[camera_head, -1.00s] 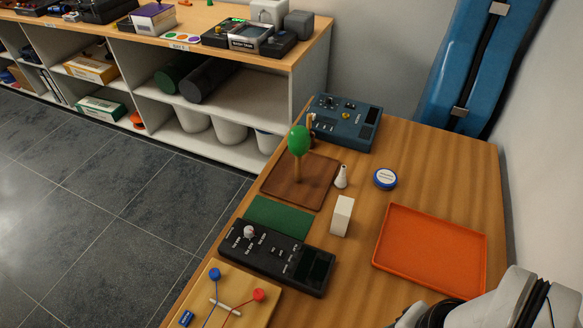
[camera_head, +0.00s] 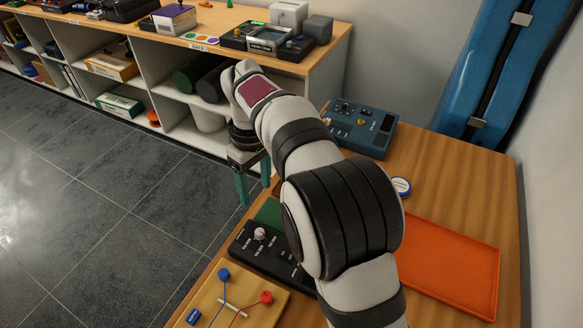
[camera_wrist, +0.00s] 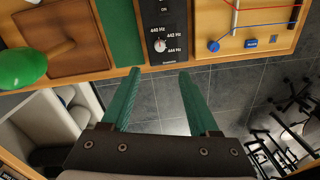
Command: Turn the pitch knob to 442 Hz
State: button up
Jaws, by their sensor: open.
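The black tuner box (camera_head: 284,269) lies on the wooden table, partly hidden by my arm. Its small pale pitch knob (camera_head: 260,233) is near the left end. In the wrist view the knob (camera_wrist: 160,45) sits among the labels 440 Hz, 442 Hz and 444 Hz on the tuner's face (camera_wrist: 178,30). I cannot tell which label it points at. My gripper (camera_head: 254,196) has two green fingers, open and empty. It hangs beyond the table's left edge, apart from the knob. In the wrist view the open fingertips (camera_wrist: 160,72) straddle the line to the knob without touching it.
A wooden board (camera_head: 236,301) with blue and red pegs is beside the tuner. A green mat (camera_head: 268,212) borders its other side. A brown base (camera_wrist: 60,35) holds a green ball (camera_wrist: 20,69) on a stick. An orange tray (camera_head: 450,265) lies right. Floor is free beyond the edge.

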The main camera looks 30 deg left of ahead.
aim_at(260, 231)
jog(key=f, duration=1.5)
jog(key=shift+s+a+f, duration=0.1)
jog(key=shift+s+f, duration=0.2)
grip_shut()
